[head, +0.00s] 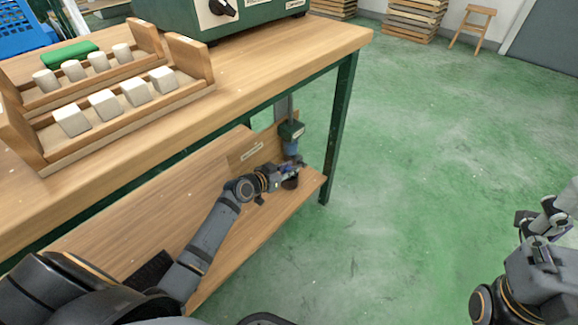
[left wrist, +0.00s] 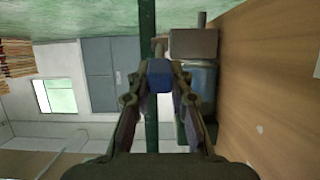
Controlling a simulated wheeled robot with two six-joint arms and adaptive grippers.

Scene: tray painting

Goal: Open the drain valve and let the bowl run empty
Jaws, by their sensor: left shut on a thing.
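The drain valve (head: 291,147) is a blue-grey fitting under a green labelled block, at the lower end of a grey pipe beneath the table's right end. My left gripper (head: 293,167) reaches under the table and is beside the valve. In the left wrist view its fingers (left wrist: 159,85) are shut on a small blue handle (left wrist: 159,72). I cannot tell how far the handle is turned. A dark round vessel (head: 290,183) sits on the lower shelf just below the gripper. The bowl is not clearly seen. My right gripper (head: 543,222) is at the right edge, away from the table.
The wooden table (head: 300,55) carries racks of white blocks (head: 103,103) and a green machine (head: 260,15) with a black knob. The lower shelf (head: 150,205) runs under it. A green table leg (head: 341,130) stands right of the valve.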

